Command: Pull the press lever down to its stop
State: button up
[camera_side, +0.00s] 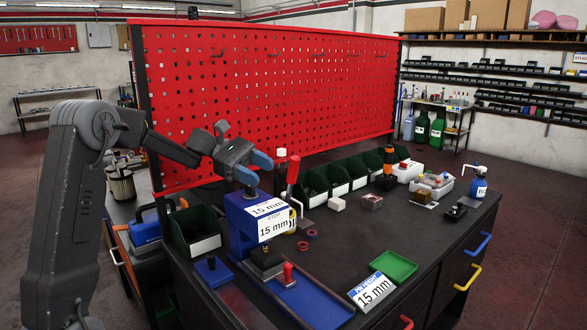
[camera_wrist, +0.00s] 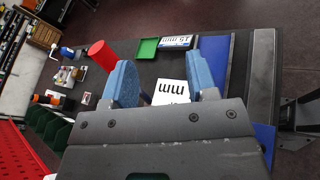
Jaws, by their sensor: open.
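The blue press (camera_side: 240,225) stands on a blue base plate at the near side of the dark table, with white "15 mm" labels on it. Its lever has a red grip (camera_side: 293,170) that points up, slightly tilted. My gripper (camera_side: 255,169) has blue fingertips and is above the press, to the left of the red grip. In the wrist view my gripper (camera_wrist: 162,82) is open, with nothing between its fingers. The red grip (camera_wrist: 102,55) there is outside the left finger, close to it; I cannot tell if they touch.
A green tray (camera_side: 393,266) and a "15 mm" card (camera_side: 371,291) lie right of the press. Dark green bins (camera_side: 316,187) line the back edge under the red pegboard (camera_side: 270,95). The table's middle is fairly clear.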

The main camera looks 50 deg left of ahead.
aim_at(294, 168)
jog(key=a+n+t, duration=0.1)
jog(key=a, duration=0.2)
jog(key=w+a+n+t+h, duration=0.1)
jog(key=a, duration=0.2)
jog(key=a+f+n+t, duration=0.1)
jog(key=a, duration=0.2)
jog(key=shift+w+a+n+t, duration=0.15)
jog(key=shift+w+n+t, duration=0.2)
jog(key=shift+n+t, duration=0.05)
jog(key=x, duration=1.3)
jog(key=shift+w+d+r, duration=0.1)
jog(key=shift+d+r, duration=0.15)
jog(key=shift+d, duration=0.15)
jog(key=shift+c, duration=0.2)
grip_shut()
